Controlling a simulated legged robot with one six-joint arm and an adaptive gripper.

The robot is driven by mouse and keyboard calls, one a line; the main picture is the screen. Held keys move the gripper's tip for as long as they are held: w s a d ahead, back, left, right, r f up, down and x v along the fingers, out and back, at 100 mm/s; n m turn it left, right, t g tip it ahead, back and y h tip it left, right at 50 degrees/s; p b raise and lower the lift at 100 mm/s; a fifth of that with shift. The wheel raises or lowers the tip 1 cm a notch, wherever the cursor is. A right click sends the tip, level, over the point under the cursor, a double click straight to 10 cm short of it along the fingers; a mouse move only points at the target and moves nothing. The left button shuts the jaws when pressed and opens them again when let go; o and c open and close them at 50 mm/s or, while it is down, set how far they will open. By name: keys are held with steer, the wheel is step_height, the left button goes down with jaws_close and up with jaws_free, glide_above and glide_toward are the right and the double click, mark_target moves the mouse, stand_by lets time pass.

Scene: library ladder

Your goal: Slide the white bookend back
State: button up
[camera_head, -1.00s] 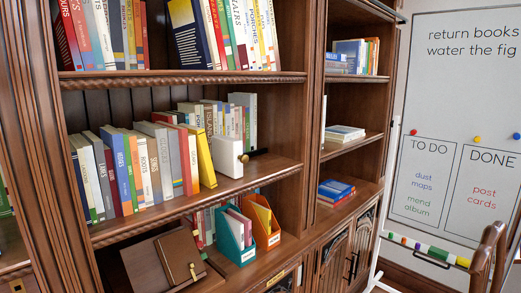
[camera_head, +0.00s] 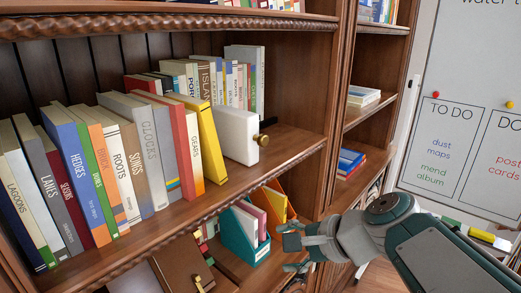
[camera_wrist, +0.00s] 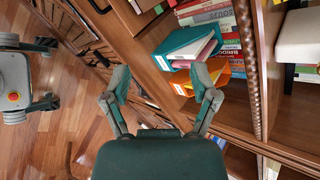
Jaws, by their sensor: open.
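In the wrist view a white block that looks like the bookend (camera_wrist: 298,38) is cut off at the upper right edge. My gripper (camera_head: 293,254) is open and empty, below and to the right of the bookend, in front of the lower shelf. Its two fingers are spread apart in the wrist view (camera_wrist: 160,88).
A teal file holder (camera_head: 243,238) and an orange one (camera_head: 283,205) stand on the lower shelf behind my gripper. A back row of books (camera_head: 205,80) stands behind the bookend. The shelf right of the bookend is bare up to the wooden upright (camera_head: 335,90).

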steer(key=w+r+m+t+y, duration=0.2)
steer(key=w+r+m+y, duration=0.1)
steer(key=w+r+m, duration=0.25)
steer(key=m+t+y, duration=0.2)
steer(key=m+t, duration=0.3)
steer(key=m, duration=0.3)
glide_toward(265, 143)
steer(key=x, duration=1.1)
steer(key=shift+d, duration=0.1)
steer(key=shift+c, duration=0.3)
jaws_close()
